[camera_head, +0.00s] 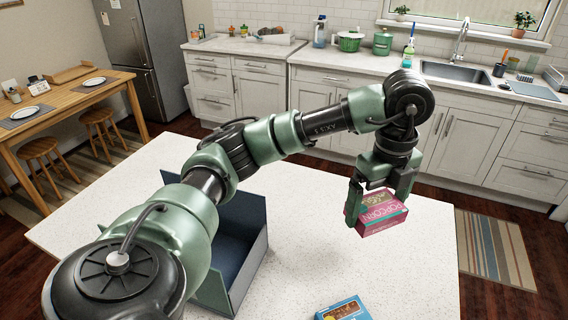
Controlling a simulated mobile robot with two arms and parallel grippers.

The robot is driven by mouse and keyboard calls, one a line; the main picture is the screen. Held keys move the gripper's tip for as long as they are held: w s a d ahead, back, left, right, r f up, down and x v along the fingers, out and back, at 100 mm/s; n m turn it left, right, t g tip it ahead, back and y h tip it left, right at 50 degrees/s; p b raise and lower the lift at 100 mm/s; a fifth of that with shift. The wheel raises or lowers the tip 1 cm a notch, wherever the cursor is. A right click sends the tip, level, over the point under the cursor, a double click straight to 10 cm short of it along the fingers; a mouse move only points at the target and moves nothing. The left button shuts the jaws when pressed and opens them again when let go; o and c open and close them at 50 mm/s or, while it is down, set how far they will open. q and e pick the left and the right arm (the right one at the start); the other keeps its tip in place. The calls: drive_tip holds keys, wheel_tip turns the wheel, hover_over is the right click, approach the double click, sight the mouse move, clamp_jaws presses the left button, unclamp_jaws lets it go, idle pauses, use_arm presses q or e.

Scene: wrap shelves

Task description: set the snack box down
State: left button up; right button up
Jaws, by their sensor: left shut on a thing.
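The snack box is a pink popcorn box (381,215) at the right side of the white island in the head view. My left gripper (377,207) is shut on it, with a finger at each side. The box looks tilted; I cannot tell whether it touches the counter or hangs just above it. My right gripper does not show.
An open blue-grey box (262,245) stands on the island (310,200), partly hidden behind my left arm. A small blue package (343,309) lies at the front edge of the view. The counter between them is clear.

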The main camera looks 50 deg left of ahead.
use_arm(q)
wheel_tip(320, 180, down, 9)
drive_tip(key=p, duration=0.1)
hover_over(357, 272)
wheel_tip(357, 272, down, 6)
drive_tip(key=shift+f, duration=0.1)
wheel_tip(357, 272, down, 4)
drive_tip(key=shift+r+p, duration=0.1)
drive_tip(key=shift+p, duration=0.5)
drive_tip(key=shift+f, duration=0.5)
drive_tip(key=shift+f, duration=0.1)
drive_tip(key=o, duration=1.1)
